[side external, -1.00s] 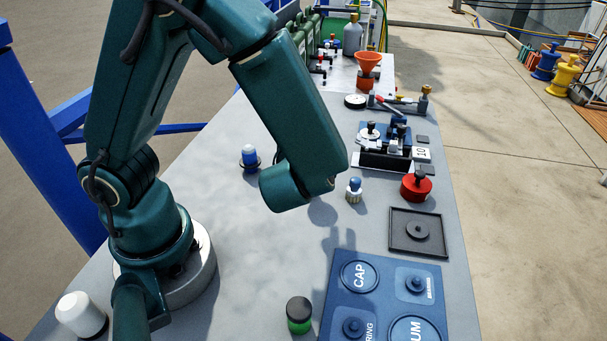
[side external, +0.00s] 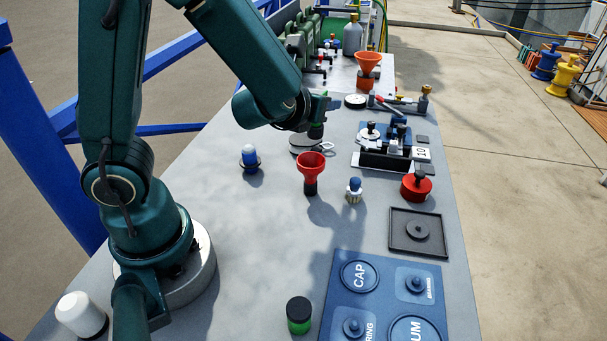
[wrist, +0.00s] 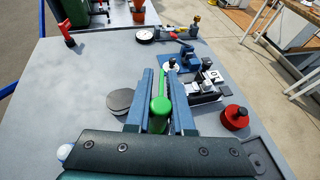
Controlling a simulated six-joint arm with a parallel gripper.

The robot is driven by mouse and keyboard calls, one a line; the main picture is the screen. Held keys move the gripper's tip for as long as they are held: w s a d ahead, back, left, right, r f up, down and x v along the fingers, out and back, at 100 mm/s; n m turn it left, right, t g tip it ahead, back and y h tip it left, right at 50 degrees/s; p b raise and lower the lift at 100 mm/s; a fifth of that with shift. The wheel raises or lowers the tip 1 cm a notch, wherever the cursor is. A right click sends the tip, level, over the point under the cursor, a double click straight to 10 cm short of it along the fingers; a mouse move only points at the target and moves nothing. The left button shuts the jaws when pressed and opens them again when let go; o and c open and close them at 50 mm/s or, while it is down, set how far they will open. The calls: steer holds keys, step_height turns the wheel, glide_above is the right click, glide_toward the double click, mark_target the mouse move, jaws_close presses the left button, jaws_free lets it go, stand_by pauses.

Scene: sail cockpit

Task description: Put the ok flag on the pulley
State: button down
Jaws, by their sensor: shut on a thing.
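My gripper (wrist: 160,100) is shut on a green piece (wrist: 161,104) with a rounded end, which I take as the ok flag. In the wrist view this disc (wrist: 120,101) is left of the jaws. The held piece appears above the bench. The jaws hide part of it.
A blue and black fixture (side external: 386,150) stands to the right, with a red knobbed part (side external: 416,187) nearer. A red funnel (side external: 311,170), a small blue-topped piece (side external: 354,189) and a blue-and-white piece (side external: 249,157) stand nearer.

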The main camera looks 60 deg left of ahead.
steer(key=r+n+y, duration=0.1)
glide_above(300, 143)
steer(key=s+a, duration=0.1)
steer(key=s+a+r+n+g+y, duration=0.1)
steer(key=s+a+n+g+y, duration=0.1)
steer(key=s+a, duration=0.45)
steer(key=w+d+f, duration=0.1)
steer(key=w+f, duration=0.1)
steer(key=w, duration=0.1)
steer(key=w+d+f, duration=0.2)
steer(key=w, duration=0.2)
steer(key=w+d+f, duration=0.2)
steer(key=w, duration=0.2)
steer(key=shift+w+f, duration=0.15)
steer(key=shift+f, duration=2.15)
steer(key=shift+f, duration=0.15)
steer(key=c, duration=0.8)
jaws_free()
